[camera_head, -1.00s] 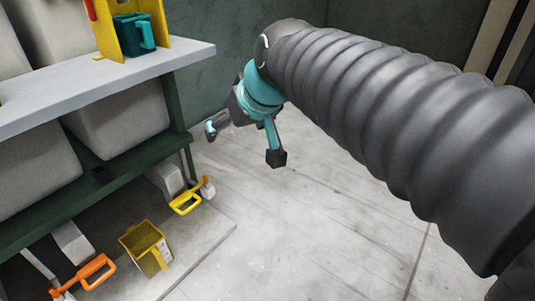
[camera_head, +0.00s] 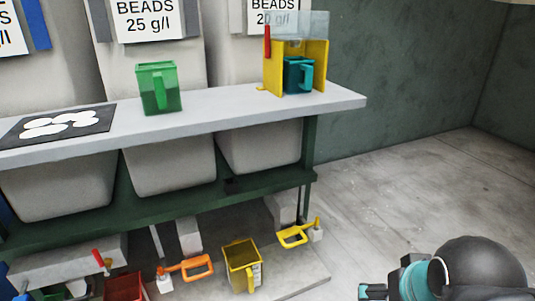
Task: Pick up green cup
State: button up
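The green cup (camera_head: 158,88) stands upright on the grey shelf top, left of the yellow stand, with its handle facing me. My gripper (camera_head: 372,291) is at the bottom right of the head view, low and well to the right of the cup. Only a small part of it shows at the frame's lower edge; the rest is cut off or hidden by my dark arm, so its opening cannot be judged. It is far from the cup and not touching it.
A yellow stand (camera_head: 317,68) holds a teal cup (camera_head: 298,75) on the grey shelf (camera_head: 220,112). A black mat (camera_head: 88,118) with white discs lies left. Below are a yellow cup (camera_head: 243,266), a red cup (camera_head: 124,288) and valve handles. Floor at right is clear.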

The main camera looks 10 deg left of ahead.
aim_at(158, 85)
jog(key=u, duration=1.35)
